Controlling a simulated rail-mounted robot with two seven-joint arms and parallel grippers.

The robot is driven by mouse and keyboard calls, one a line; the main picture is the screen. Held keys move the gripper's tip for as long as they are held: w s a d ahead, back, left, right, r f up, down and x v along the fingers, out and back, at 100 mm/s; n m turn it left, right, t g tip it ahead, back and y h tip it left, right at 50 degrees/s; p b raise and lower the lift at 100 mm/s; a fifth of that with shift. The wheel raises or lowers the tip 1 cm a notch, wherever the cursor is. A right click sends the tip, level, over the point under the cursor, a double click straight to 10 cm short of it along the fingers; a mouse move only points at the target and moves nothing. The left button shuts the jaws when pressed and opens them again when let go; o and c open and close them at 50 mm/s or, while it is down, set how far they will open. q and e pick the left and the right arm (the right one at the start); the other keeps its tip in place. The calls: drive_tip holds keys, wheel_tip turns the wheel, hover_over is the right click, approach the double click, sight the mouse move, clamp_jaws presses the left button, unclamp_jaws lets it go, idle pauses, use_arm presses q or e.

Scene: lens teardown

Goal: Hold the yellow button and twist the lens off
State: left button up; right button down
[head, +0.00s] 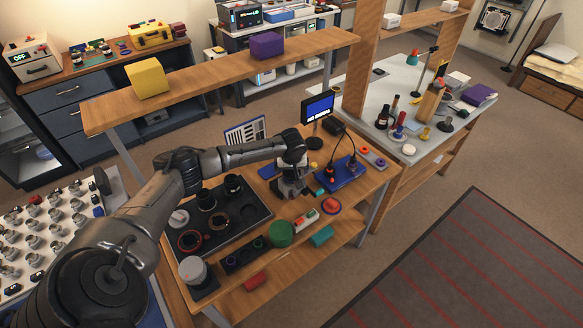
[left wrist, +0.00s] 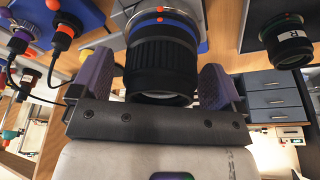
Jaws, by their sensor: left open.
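My left gripper (head: 291,180) points down over the workbench in the head view. In the left wrist view its two purple-padded fingers (left wrist: 157,78) stand on either side of a black ribbed lens (left wrist: 162,62). The gripper is open, and a gap shows beside the lens. The lens joins a silver mount ring (left wrist: 158,17) with orange dots at the top edge of the wrist view. The body behind the mount is mostly cut off there and hidden under my gripper in the head view. My right gripper is not in view.
A dark tray (head: 262,211) with several lens parts lies left of the gripper. A blue board (head: 350,181) with black plugs stands right, near a small monitor (head: 318,107). In front are a green disc (head: 281,234) and a red button (head: 331,205). A shelf (head: 215,73) runs behind.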

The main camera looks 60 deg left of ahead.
use_arm(q)
drive_tip(key=c, duration=1.1)
drive_tip(key=shift+r+n+p, duration=0.15)
drive_tip(key=shift+n+p, duration=0.25)
drive_tip(key=shift+p, duration=0.2)
drive_tip(key=shift+c, duration=0.2)
drive_tip(key=shift+n+p, duration=0.7)
drive_tip(key=shift+p, duration=0.2)
drive_tip(key=shift+g, duration=0.3)
drive_tip(key=shift+n, duration=0.3)
